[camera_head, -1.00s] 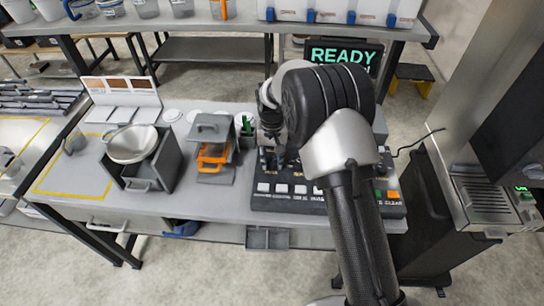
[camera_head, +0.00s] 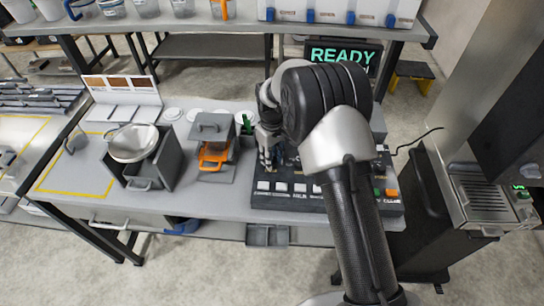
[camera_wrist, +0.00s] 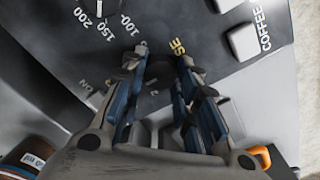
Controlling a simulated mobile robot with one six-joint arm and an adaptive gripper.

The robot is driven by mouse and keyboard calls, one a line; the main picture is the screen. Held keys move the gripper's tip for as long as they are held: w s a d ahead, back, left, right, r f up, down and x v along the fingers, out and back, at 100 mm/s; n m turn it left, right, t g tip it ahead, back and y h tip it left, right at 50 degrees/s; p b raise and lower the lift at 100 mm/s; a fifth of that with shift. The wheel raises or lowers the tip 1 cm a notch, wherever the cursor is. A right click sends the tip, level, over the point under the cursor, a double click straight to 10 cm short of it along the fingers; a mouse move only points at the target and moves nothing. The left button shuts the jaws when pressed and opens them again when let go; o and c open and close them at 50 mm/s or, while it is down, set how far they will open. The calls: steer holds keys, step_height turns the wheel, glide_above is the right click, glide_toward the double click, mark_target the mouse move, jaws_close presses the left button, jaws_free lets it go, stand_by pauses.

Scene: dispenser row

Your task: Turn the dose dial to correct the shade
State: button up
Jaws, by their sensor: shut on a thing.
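My gripper (camera_head: 268,164) is down at the left part of the black control panel (camera_head: 292,205). In the wrist view my gripper (camera_wrist: 160,62) has its two blue-lined fingers on either side of the dose dial, beside yellow lettering ending in "SE". The fingers are shut on the dial, which they mostly hide, so I cannot read its setting. Another dial (camera_wrist: 99,8), with marks from 100 to 200, is partly in view at the top. The display (camera_head: 343,55) behind the panel reads READY.
White buttons (camera_head: 281,187) line the panel's front, with green and orange ones at its right. A grey-and-orange stand (camera_head: 213,155) is close left of my gripper. A grey box with a metal bowl (camera_head: 134,143) and shade sample cards (camera_head: 120,88) are farther left.

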stand_by(0.4)
steer(key=o, duration=1.1)
steer(key=shift+r, duration=0.15)
steer(key=shift+r, duration=5.9)
